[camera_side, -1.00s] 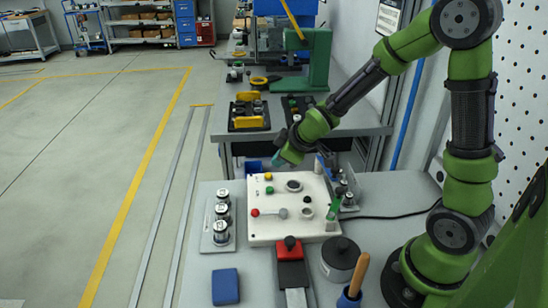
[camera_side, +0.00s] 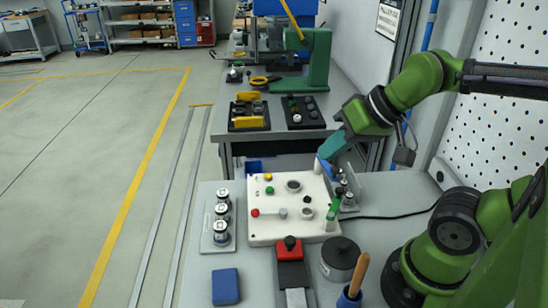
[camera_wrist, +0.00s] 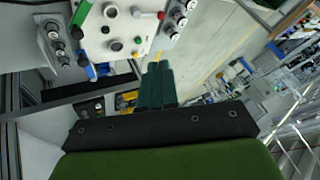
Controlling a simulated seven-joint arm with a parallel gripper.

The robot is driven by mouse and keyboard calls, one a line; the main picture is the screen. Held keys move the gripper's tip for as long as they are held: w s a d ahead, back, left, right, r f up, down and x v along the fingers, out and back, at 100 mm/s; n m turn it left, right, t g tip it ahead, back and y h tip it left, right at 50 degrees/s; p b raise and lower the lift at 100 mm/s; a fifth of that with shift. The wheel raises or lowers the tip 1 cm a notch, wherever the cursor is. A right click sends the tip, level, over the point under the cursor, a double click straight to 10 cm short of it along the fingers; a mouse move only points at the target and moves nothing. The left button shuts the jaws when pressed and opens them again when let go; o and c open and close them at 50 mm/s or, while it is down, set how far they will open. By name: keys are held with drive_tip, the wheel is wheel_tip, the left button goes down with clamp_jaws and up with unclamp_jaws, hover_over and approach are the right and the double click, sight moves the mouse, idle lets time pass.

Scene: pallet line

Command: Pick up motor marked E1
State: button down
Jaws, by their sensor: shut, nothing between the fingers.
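Several silver cylinders with white labels, which look like motors, stand upright in a row on a grey plate (camera_side: 207,240) left of the white board; the nearest motor (camera_side: 221,233) is at the front. Their marks are too small to read, so I cannot tell which is E1. The row also shows at the top right of the wrist view, with one motor (camera_wrist: 180,19) partly in view. My gripper (camera_side: 324,154) has teal fingers, shut and empty. It is raised near the far right corner of the board, away from the motors. Its fingers (camera_wrist: 158,68) point toward the board in the wrist view.
The white board (camera_side: 262,233) carries knobs, a red-ended lever and a green upright piece. A metal bracket (camera_side: 350,205) with small cylinders stands at its right. In front are a blue block (camera_side: 225,287), a red-topped fixture (camera_side: 290,250) and a dark round container (camera_side: 340,260).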

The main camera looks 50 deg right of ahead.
drive_tip(key=c, duration=0.7)
unclamp_jaws()
drive_tip(key=n+g+h, duration=0.2)
drive_tip(key=n+g, duration=0.1)
drive_tip(key=g, duration=0.1)
approach(221, 208)
drive_tip(key=x, duration=0.4)
drive_tip(key=shift+s+d, duration=0.15)
drive_tip(key=shift+s, duration=0.05)
drive_tip(key=shift+x, duration=3.15)
